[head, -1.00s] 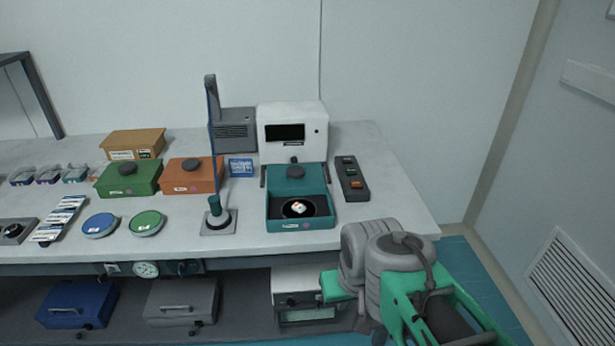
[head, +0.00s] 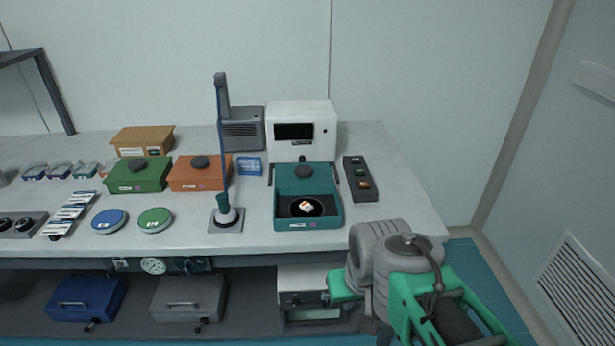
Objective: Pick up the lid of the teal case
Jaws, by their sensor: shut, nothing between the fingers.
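The teal case (head: 309,224) stands on the table in front of a white instrument. Its front part is open and shows a black round disc (head: 297,208) with a small white and orange piece (head: 307,206) on it. The teal lid (head: 318,174), with a dark round knob (head: 304,172), sits at the back of the case. I cannot tell whether it is hinged or lies loose. My arm, grey and green, shows at the lower right beyond the table's front edge. My gripper itself is not visible.
The white instrument (head: 300,114) stands close behind the lid. A dark switch box (head: 360,178) lies right of the case, and a tall post on a base (head: 226,216) stands left. Green (head: 138,178) and orange (head: 196,176) lidded boxes are further left. The table's right end is clear.

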